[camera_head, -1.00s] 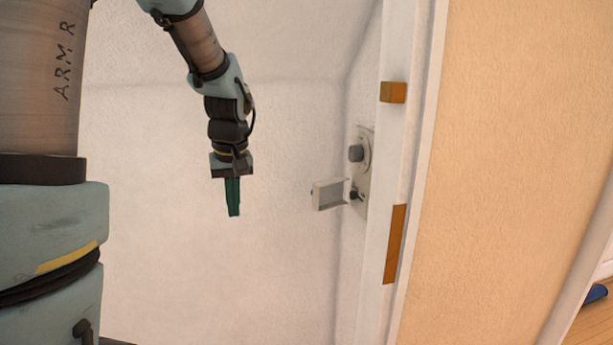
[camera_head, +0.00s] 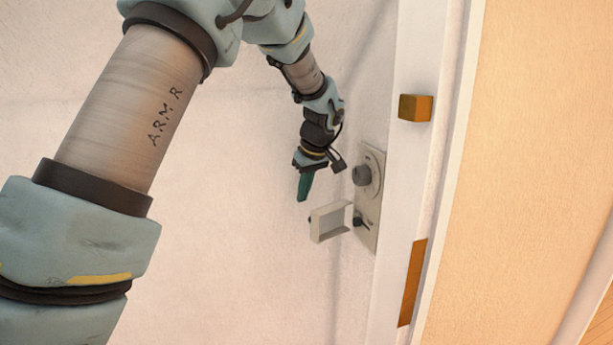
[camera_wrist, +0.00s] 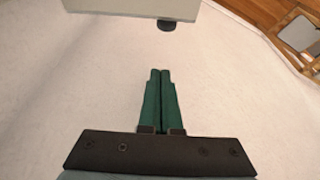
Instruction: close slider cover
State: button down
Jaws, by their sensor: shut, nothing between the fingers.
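The slider cover (camera_head: 329,222) is a small pale box-like piece that juts out from a grey wall plate (camera_head: 371,200). The plate bears a round dark knob (camera_head: 361,175) above and a small dark lever (camera_head: 359,219) below. My gripper (camera_head: 303,198) is shut and empty, its green fingers just up and left of the cover, seemingly apart from it. In the wrist view the shut fingers (camera_wrist: 159,72) point towards a pale flat piece (camera_wrist: 135,8) with a dark stub (camera_wrist: 167,25), probably the cover; its upper part is cut off by the frame.
A white door frame (camera_head: 408,170) stands right of the plate, with an orange block (camera_head: 416,108) and an orange strip (camera_head: 412,283) on it. The white wall (camera_head: 220,260) left of and below my gripper is clear.

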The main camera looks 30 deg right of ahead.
aim_at(318, 210)
jog(key=shift+s+d+f+p, duration=0.2)
jog(key=shift+s+f+p, duration=1.1)
jog(key=shift+s+f, duration=0.25)
jog(key=shift+f+b, duration=0.15)
jog(key=shift+b, duration=0.15)
jog(key=shift+s+a+f+n+y+b, duration=0.15)
jog(key=shift+s+n+y+b, duration=0.15)
jog(key=shift+s+n+b, duration=0.75)
jog(key=shift+s+n+g+y+b, duration=0.3)
jog(key=shift+s+n+b, duration=0.55)
jog(key=shift+n, duration=0.3)
jog(key=shift+s+r+b, duration=0.2)
jog(key=shift+s+b, duration=0.35)
jog(key=shift+s, duration=0.6)
jog(key=shift+w+d, duration=0.15)
jog(key=shift+d, duration=0.05)
